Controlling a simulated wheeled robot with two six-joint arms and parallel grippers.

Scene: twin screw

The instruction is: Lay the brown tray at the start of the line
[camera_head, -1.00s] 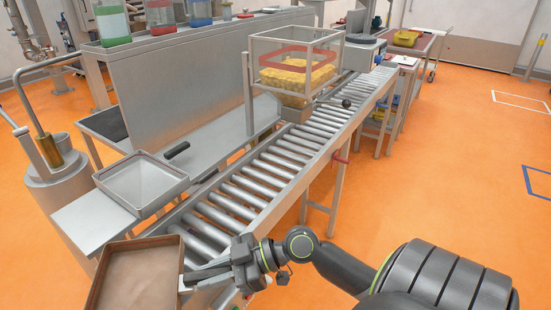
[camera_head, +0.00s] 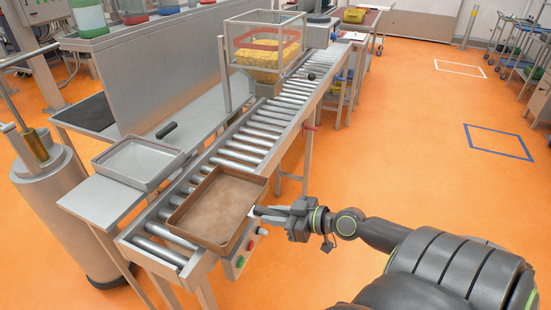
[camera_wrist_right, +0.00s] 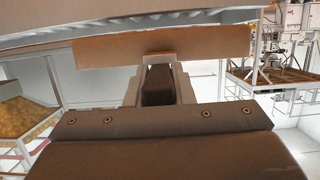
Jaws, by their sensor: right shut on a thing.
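The brown tray (camera_head: 218,205) is over the near end of the roller conveyor (camera_head: 245,145), its floor facing up. Bare rollers show in front of it and beyond it. Whether it rests on the rollers or hangs just above them I cannot tell. My right gripper (camera_head: 262,212) is shut on the tray's right wall, coming in from the right. In the right wrist view the fingers (camera_wrist_right: 160,80) meet the tray's brown wall (camera_wrist_right: 210,43). My left gripper is not in view.
A grey tray (camera_head: 140,160) sits on the side shelf left of the conveyor. A clear-walled box with yellow pieces (camera_head: 262,55) stands over the line farther up. A control box with buttons (camera_head: 240,255) is under the near right side. A steel cylinder (camera_head: 60,200) stands at left.

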